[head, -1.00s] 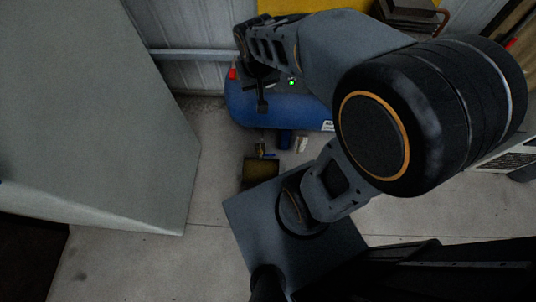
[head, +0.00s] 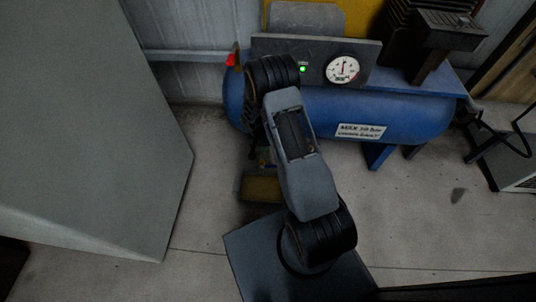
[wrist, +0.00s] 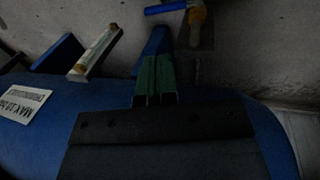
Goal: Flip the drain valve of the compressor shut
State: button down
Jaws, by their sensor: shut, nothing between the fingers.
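The compressor has a blue tank (head: 300,112), which also fills the lower part of the wrist view (wrist: 30,135). The drain valve is a brass body (wrist: 197,17) with a blue lever (wrist: 166,8) at the top of the wrist view. The lever points left from the brass body. In the head view my arm mostly covers the valve. My gripper (wrist: 155,80) is shut and empty, its fingers pointing up the wrist picture toward the valve, with a visible gap to the lever. In the head view my arm hides the gripper.
A brownish-yellow box or tray (head: 262,189) stands on the floor below the valve area. A pale strip on a bracket (wrist: 96,52) is left of my fingers. A gauge panel (head: 343,69) is above the tank. A large grey slanted block (head: 90,120) stands at left.

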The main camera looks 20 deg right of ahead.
aim_at(273, 165)
jog(key=b+x, duration=0.4)
jog(key=x, duration=0.8)
jog(key=shift+d+f+b, duration=0.1)
jog(key=shift+f+b, duration=0.2)
jog(key=shift+b, duration=0.05)
